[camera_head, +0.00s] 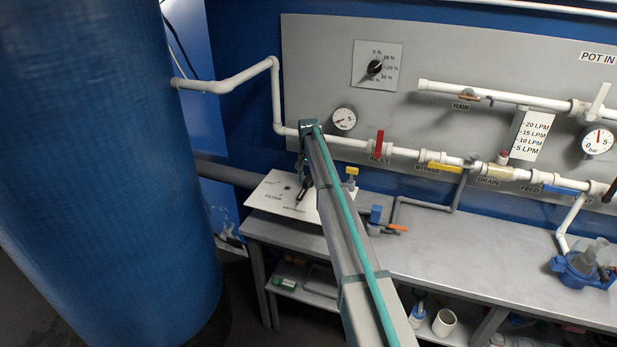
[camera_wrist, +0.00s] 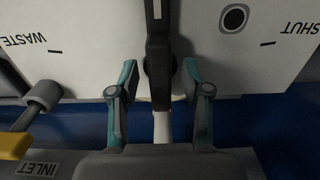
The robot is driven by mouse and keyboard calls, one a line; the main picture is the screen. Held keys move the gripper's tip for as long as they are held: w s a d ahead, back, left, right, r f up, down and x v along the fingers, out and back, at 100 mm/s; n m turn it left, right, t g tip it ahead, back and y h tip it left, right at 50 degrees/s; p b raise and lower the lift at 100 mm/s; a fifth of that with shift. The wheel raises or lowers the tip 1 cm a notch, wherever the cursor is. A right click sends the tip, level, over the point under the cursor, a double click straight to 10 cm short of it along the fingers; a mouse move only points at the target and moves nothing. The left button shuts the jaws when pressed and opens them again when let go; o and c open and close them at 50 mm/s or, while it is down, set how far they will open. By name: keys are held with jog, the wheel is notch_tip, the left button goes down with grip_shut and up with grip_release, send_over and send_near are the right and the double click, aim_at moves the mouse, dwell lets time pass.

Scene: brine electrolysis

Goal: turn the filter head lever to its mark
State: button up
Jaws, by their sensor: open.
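The filter head is a white plate (camera_head: 265,200) at the bench's left end, marked FILTER, with a dark lever (camera_head: 302,191) on it. In the wrist view the plate (camera_wrist: 215,60) carries the words WASTE at left and SHUT at right, each beside a short black mark. The dark lever (camera_wrist: 158,65) runs up and down the picture, between those two marks. My gripper (camera_wrist: 158,80) is open, with one teal-edged finger on each side of the lever. Gaps show between fingers and lever. In the head view my arm hides part of the plate.
A large blue tank (camera_head: 105,150) stands at left. A grey wall panel (camera_head: 320,60) carries white pipes, gauges and coloured valve handles, including the red INLET handle (camera_head: 379,142). A yellow-handled valve (camera_wrist: 15,145) lies left of my gripper. The bench top (camera_head: 460,245) has free room.

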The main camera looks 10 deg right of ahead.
jog(key=shift+f, duration=0.25)
grip_shut()
